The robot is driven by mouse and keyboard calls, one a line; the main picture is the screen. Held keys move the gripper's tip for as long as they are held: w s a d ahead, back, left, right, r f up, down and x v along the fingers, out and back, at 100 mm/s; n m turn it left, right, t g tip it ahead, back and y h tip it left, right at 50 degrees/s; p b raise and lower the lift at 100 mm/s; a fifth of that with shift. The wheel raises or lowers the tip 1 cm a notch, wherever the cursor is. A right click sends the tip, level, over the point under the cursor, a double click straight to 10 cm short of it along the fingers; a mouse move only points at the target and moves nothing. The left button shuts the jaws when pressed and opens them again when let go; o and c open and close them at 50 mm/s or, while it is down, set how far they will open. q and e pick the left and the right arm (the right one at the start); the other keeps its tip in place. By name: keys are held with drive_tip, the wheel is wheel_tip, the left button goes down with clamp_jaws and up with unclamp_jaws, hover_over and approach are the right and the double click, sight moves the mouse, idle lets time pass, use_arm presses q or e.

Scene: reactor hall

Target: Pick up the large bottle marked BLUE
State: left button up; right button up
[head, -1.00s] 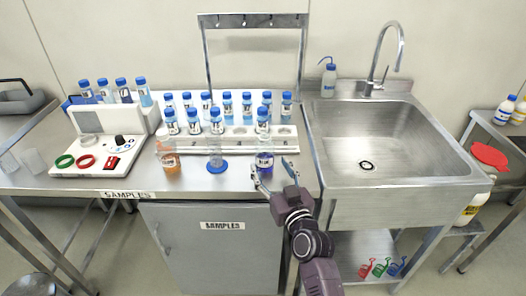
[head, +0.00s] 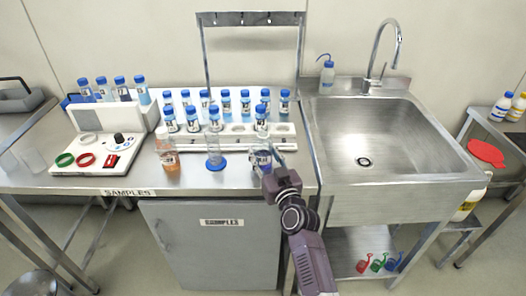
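A clear bottle with a label and blue-violet liquid (head: 260,155) stands upright at the front right of the steel bench; its label is too small to read. My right gripper (head: 267,163) is at this bottle, with its fingers near the bottle's sides and covering its lower part. I cannot tell whether the fingers touch it. My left gripper is not in view. A bottle with orange liquid (head: 168,155) and a clear one on a blue base (head: 214,152) stand to the left in the same front row.
A white rack (head: 285,129) with several small blue-capped bottles stands just behind. A white device with coloured rings (head: 95,150) is at left. A steel sink (head: 385,135) is at right. A wash bottle (head: 327,76) stands at the sink's back edge.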

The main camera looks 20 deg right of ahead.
drive_tip(key=c, duration=0.5)
drive_tip(key=shift+c, duration=0.3)
drive_tip(key=shift+r, duration=0.15)
